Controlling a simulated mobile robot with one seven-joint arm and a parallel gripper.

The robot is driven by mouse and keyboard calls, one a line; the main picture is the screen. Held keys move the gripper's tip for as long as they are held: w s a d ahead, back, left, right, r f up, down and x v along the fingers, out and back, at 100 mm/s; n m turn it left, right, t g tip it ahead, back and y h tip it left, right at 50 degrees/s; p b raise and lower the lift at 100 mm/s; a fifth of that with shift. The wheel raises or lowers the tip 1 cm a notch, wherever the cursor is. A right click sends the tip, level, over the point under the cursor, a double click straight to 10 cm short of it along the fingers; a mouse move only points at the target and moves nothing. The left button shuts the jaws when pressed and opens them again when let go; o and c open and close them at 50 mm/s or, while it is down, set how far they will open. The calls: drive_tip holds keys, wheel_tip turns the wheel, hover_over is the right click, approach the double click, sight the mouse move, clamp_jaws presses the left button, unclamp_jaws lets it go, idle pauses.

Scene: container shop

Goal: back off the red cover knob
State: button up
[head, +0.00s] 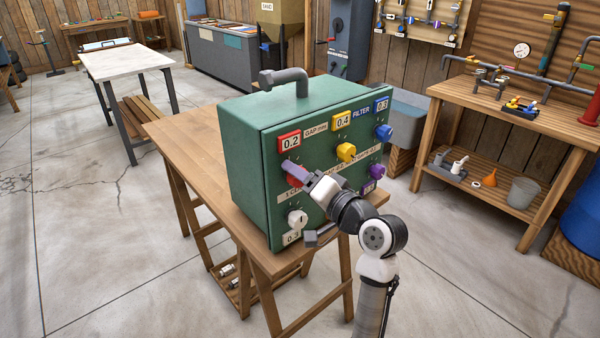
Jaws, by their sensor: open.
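A green metal box (245,150) stands on a wooden trestle table, with coloured knobs on its front panel. The red knob (293,181) is at the panel's left side, below a red-framed label reading 0.2 (290,142). My gripper (291,170) is open, its fingers right at the red knob and covering much of it. Whether the fingers touch the knob I cannot tell. The knob's turn position is hidden.
A white knob (297,218) sits just below the red one, a yellow knob (346,152) to the upper right. Blue (384,132) and purple (377,171) knobs are further right. A grey pipe handle (284,78) rises from the box top. The wooden table (190,140) is bare on the left.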

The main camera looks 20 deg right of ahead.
drive_tip(key=shift+w+a, duration=0.1)
drive_tip(key=shift+w, duration=0.25)
drive_tip(key=c, duration=1)
drive_tip(key=shift+f+b, duration=0.1)
drive_tip(key=shift+b, duration=0.2)
drive_tip(key=n+b, duration=0.3)
drive_tip(key=b, duration=0.1)
drive_tip(key=shift+f+n, duration=0.15)
drive_tip(key=shift+n, duration=0.15)
drive_tip(key=n+b, duration=0.3)
drive_tip(key=shift+r+n+b, duration=0.2)
drive_tip(key=shift+n+b, duration=0.8)
drive_tip(key=shift+n, duration=0.1)
